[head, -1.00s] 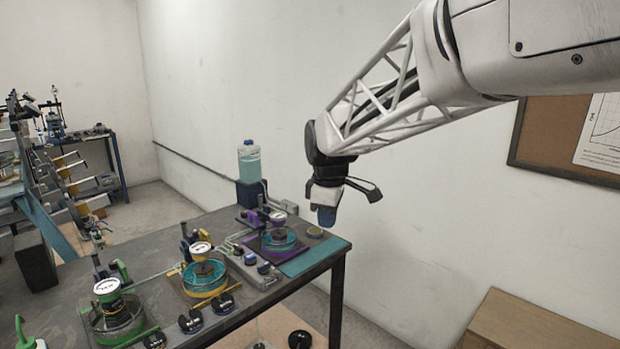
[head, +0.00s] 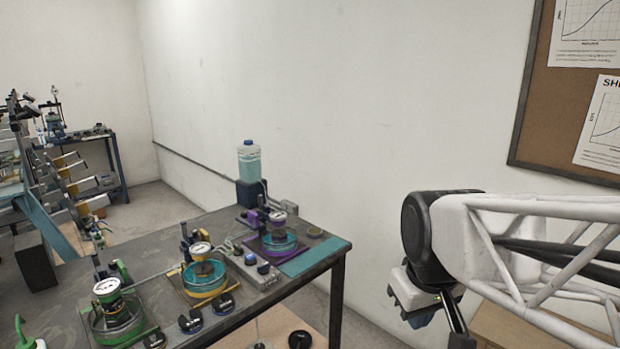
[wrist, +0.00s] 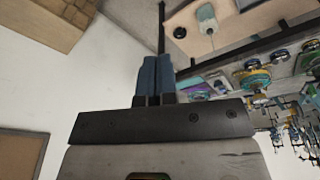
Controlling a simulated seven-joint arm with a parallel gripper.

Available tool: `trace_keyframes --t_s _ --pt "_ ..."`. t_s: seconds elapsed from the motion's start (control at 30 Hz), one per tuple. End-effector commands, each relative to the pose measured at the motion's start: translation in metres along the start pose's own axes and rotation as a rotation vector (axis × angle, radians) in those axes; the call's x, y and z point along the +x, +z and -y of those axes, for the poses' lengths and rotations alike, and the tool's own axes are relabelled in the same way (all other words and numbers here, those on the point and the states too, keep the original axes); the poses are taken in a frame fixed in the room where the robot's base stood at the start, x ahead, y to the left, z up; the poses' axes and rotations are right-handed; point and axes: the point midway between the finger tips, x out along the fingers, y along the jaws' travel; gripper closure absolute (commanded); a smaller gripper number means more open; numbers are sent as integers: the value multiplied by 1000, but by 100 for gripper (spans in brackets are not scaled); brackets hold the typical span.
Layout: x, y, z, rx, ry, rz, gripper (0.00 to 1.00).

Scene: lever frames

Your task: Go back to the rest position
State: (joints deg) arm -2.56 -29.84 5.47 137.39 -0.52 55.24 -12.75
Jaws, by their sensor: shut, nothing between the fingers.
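My gripper (head: 420,308) is at the lower right of the head view, to the right of the workbench and apart from it, in front of the wall. In the wrist view its two blue fingers (wrist: 154,75) are together with nothing between them. In the head view the fingers are partly hidden by the wrist and the lower edge region.
A dark workbench (head: 222,228) carries gauges in round dishes with green, yellow (head: 203,275) and purple (head: 278,236) parts. A clear bottle (head: 249,163) stands at its back. A corkboard (head: 545,120) hangs on the right wall. Open space lies between bench and gripper.

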Motion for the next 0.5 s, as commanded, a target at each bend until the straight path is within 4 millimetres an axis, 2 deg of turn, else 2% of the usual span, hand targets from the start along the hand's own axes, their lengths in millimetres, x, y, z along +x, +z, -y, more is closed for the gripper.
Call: trace_keyframes --t_s 0.03,0.2,0.3,0.5 --pt "2 15 0 47 3 -4 100" --pt "10 53 1 188 11 -17 100" --pt "14 67 1 245 14 -22 100" --pt "18 78 2 291 15 -25 100"
